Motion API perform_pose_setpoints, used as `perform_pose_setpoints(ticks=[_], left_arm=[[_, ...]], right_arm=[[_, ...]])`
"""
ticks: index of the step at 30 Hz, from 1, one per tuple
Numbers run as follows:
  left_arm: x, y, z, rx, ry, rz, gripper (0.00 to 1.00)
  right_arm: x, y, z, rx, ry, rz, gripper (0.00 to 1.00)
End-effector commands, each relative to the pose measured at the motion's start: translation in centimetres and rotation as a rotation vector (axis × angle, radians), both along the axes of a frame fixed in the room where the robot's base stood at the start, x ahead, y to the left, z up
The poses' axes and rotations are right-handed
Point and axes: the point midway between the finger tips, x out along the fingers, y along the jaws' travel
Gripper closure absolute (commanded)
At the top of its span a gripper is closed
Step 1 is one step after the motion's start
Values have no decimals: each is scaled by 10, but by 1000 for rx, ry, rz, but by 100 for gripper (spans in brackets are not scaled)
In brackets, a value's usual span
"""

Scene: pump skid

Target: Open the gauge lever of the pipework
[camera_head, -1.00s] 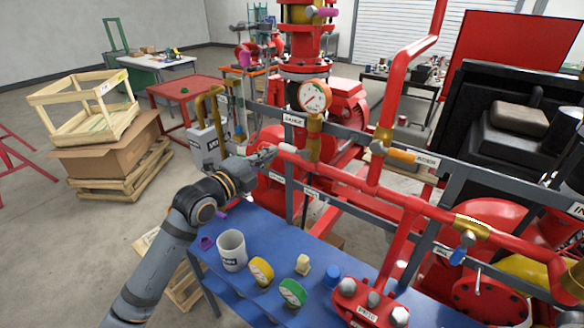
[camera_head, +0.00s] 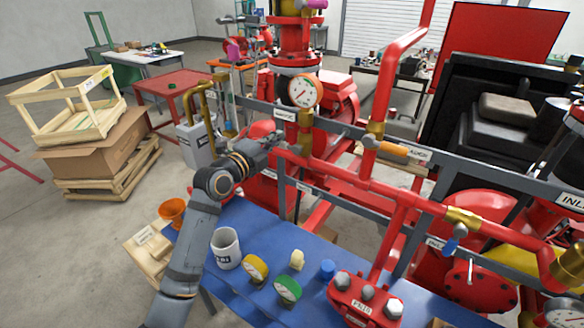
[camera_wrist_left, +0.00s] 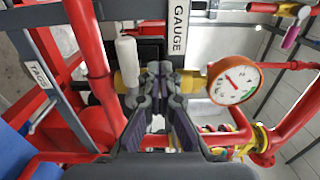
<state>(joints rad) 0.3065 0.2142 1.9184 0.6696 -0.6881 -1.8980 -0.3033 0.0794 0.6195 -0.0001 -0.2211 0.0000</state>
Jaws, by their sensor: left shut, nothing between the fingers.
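The gauge (camera_head: 305,91) is a round white dial in an orange-red case above a brass fitting (camera_head: 305,122). The GAUGE label (camera_head: 285,114) is on the grey rail beside it. In the left wrist view, the gauge (camera_wrist_left: 235,82) is at the right and the label (camera_wrist_left: 179,30) at the top. A white lever handle (camera_wrist_left: 126,62) is left of the fingers, by a brass valve body (camera_wrist_left: 122,84). My left gripper (camera_head: 279,138) is shut and empty, close to the valve; its fingers (camera_wrist_left: 160,72) hide part of it. Contact with the lever cannot be told. My right gripper is not in view.
Red pipes (camera_head: 380,190) and the grey rail (camera_head: 345,130) surround the gripper. Below, a blue table (camera_head: 240,285) holds a mug (camera_head: 226,248), loose gauges and small parts. An orange-handled valve (camera_head: 392,149) is to the right. Open floor lies at the left.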

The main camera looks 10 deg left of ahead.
Motion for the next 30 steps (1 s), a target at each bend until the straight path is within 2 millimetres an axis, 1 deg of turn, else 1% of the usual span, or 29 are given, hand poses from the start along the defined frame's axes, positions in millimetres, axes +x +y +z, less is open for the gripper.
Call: perform_pose_setpoints(ticks=[8,9,15,28,30], left_arm=[[19,-7,2,-3,-1,0,100],[19,-5,-4,0,0,1,100],[21,1,-17,0,1,1,100],[21,4,-47,0,2,1,100],[21,3,-53,0,0,1,100]], right_arm=[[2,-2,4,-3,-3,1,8],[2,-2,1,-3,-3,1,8],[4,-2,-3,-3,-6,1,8],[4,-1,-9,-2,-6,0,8],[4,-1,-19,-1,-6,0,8]])
